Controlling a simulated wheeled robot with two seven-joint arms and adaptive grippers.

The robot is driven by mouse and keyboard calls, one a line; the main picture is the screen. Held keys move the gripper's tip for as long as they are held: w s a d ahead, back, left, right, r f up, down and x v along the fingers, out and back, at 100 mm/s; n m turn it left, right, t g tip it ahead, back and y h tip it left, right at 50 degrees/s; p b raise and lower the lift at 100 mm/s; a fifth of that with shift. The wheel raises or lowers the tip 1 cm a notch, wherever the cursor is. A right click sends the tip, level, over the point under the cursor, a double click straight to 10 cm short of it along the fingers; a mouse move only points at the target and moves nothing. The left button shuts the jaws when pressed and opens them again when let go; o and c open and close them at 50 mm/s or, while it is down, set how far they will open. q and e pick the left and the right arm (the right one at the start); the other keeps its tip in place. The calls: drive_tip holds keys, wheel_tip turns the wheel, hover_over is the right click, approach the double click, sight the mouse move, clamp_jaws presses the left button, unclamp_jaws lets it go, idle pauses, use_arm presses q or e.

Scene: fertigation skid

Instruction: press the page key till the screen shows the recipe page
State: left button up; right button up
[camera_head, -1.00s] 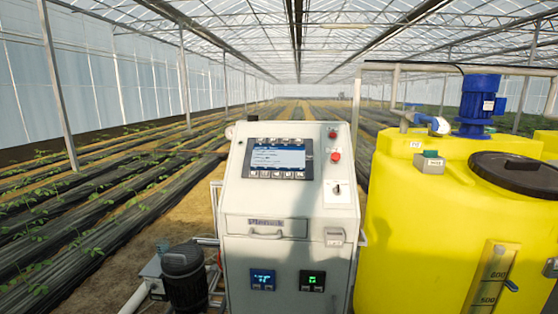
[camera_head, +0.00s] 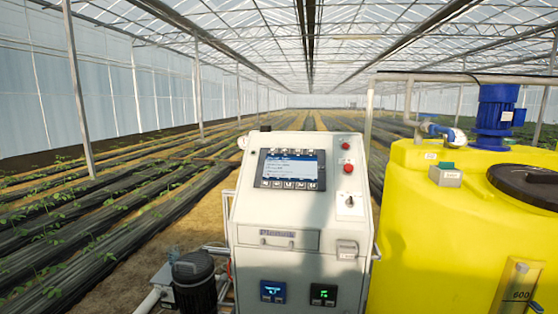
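The screen (camera_head: 290,166) is lit on the sloped upper face of the grey control cabinet (camera_head: 290,212). It shows a dark header and a few text lines on a light ground, too small to read. A row of keys (camera_head: 290,184) runs along the bottom edge of the screen's dark frame, with another row along its top edge. I cannot tell which key is the page key. Neither of my grippers is in view.
Two red buttons (camera_head: 347,168) and a switch (camera_head: 350,202) sit right of the screen. Two small displays (camera_head: 272,291) glow low on the cabinet. A yellow tank (camera_head: 440,235) with a blue motor (camera_head: 495,116) stands at right. A dark motor (camera_head: 194,281) stands at lower left.

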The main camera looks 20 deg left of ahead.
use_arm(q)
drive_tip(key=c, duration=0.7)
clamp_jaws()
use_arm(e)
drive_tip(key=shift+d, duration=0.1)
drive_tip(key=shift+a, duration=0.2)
